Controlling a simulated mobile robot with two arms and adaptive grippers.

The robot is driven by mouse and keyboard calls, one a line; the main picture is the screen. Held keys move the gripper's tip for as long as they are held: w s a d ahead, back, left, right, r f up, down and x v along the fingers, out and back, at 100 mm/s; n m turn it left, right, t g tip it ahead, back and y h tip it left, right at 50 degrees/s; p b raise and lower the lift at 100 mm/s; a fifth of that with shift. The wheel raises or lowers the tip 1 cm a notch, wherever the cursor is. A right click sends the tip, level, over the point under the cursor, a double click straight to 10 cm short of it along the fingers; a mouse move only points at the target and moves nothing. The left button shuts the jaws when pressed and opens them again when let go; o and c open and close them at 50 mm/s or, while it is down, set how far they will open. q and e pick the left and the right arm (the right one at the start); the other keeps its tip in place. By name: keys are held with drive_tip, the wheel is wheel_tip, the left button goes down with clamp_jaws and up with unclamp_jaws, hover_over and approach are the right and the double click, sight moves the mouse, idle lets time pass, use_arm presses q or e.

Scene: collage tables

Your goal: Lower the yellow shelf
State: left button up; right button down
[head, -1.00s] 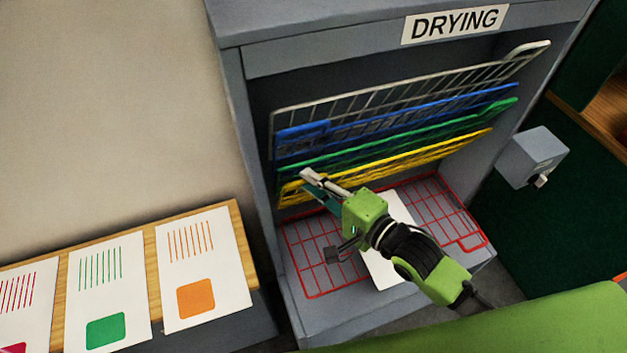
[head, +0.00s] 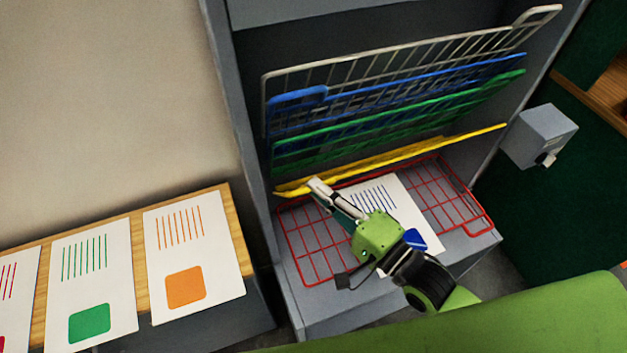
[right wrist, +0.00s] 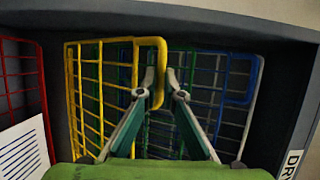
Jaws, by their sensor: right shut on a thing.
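The yellow shelf (head: 400,155) is a wire rack in the grey drying cabinet, seen nearly edge-on and tilted between the raised shelves and the red shelf. In the right wrist view its grid (right wrist: 88,95) is at the left, with a handle loop (right wrist: 151,42) at its edge. My right gripper (head: 318,190) is shut on the yellow shelf's front edge near its left end. Its fingers (right wrist: 161,90) meet at the handle loop in the right wrist view. My left gripper is not in view.
The green (head: 400,122), blue (head: 430,85) and white (head: 400,62) shelves are tilted up above. The red shelf (head: 310,245) lies flat below, holding a sheet with blue lines (head: 385,196). A grey box (head: 540,135) is at the right. Printed sheets lie on the wooden table (head: 228,215) at left.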

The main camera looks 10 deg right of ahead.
use_arm(q)
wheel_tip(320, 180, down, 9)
drive_tip(key=b, duration=0.7)
use_arm(e)
drive_tip(key=s+d+f+t+y, duration=0.1)
drive_tip(key=s+f, duration=0.7)
drive_tip(key=f, duration=0.2)
drive_tip(key=shift+s+d+f+n, duration=0.15)
drive_tip(key=shift+d+f+n, duration=0.05)
drive_tip(key=shift+d+n, duration=0.2)
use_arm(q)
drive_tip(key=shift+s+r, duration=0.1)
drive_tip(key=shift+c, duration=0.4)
